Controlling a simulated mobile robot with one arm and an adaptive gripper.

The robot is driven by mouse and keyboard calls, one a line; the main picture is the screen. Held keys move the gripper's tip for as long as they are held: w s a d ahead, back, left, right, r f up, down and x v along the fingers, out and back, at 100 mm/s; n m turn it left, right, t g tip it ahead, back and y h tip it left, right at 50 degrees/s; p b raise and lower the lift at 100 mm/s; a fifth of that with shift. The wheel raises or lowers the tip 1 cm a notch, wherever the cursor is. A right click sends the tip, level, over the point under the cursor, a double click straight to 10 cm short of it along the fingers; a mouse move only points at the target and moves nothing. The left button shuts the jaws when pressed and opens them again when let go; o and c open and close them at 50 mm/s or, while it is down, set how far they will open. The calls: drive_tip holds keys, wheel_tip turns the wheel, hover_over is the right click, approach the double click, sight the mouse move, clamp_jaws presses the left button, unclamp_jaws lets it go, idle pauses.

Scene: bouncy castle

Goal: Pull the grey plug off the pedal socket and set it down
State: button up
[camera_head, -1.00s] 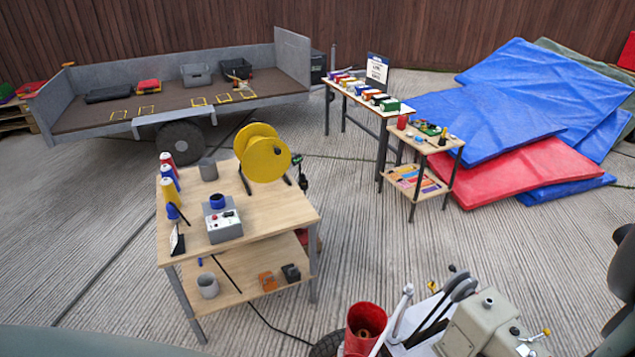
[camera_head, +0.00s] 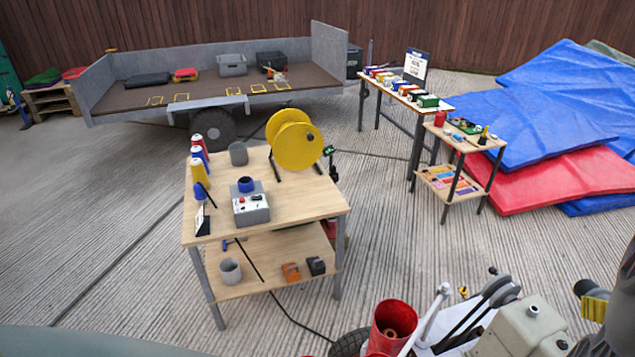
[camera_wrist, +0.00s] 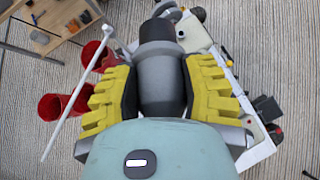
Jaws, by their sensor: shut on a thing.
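In the wrist view, my gripper (camera_wrist: 160,88) has yellow ridged pads closed on both sides of the grey plug (camera_wrist: 161,70), a grey cylinder with a dark end. The dark end points away from my wrist, above a cream machine (camera_wrist: 195,36) with a white body. In the head view, a yellow pad of my gripper (camera_head: 594,308) shows at the right edge, beside the cream machine (camera_head: 532,326). I cannot make out the pedal socket, and I cannot tell whether the plug's far end touches anything.
Red buckets (camera_head: 392,325) stand left of the machine, and a white lever (camera_wrist: 78,90) rises beside them. A wooden workbench (camera_head: 300,197) holds a yellow reel (camera_head: 296,138), bottles and a control box (camera_head: 250,205). Bare paved floor (camera_head: 400,240) lies between the bench and the small table (camera_head: 487,140).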

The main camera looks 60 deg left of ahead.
wheel_tip(320, 180, down, 17)
drive_tip(key=s+g+h+b, duration=0.3)
drive_tip(key=h+b, duration=0.1)
drive_tip(key=b, duration=0.1)
drive_tip(key=s+d+f+n+g+h+b, duration=0.1)
drive_tip(key=s+d+f+b, duration=0.3)
drive_tip(key=f, duration=0.6)
drive_tip(key=s+d+f+n+g+h+b, duration=0.1)
drive_tip(key=s+d+f+h+b, duration=0.3)
drive_tip(key=f+b, duration=0.5)
drive_tip(key=s+d+f+n+g+h+b, duration=0.2)
drive_tip(key=d+f+b, duration=0.4)
drive_tip(key=f, duration=0.4)
drive_tip(key=shift+s+d+f+g+h+b, duration=0.1)
drive_tip(key=shift+s+f+g+h+b, duration=0.1)
drive_tip(key=shift+s+g+h, duration=0.25)
drive_tip(key=shift+s+d+f+g+h+b, duration=0.15)
drive_tip(key=shift+s+h, duration=0.1)
drive_tip(key=shift+s, duration=0.3)
drive_tip(key=shift+f+b, duration=0.45)
drive_tip(key=o, duration=1.3)
drive_tip(key=shift+c, duration=0.2)
drive_tip(key=shift+a+r, duration=0.1)
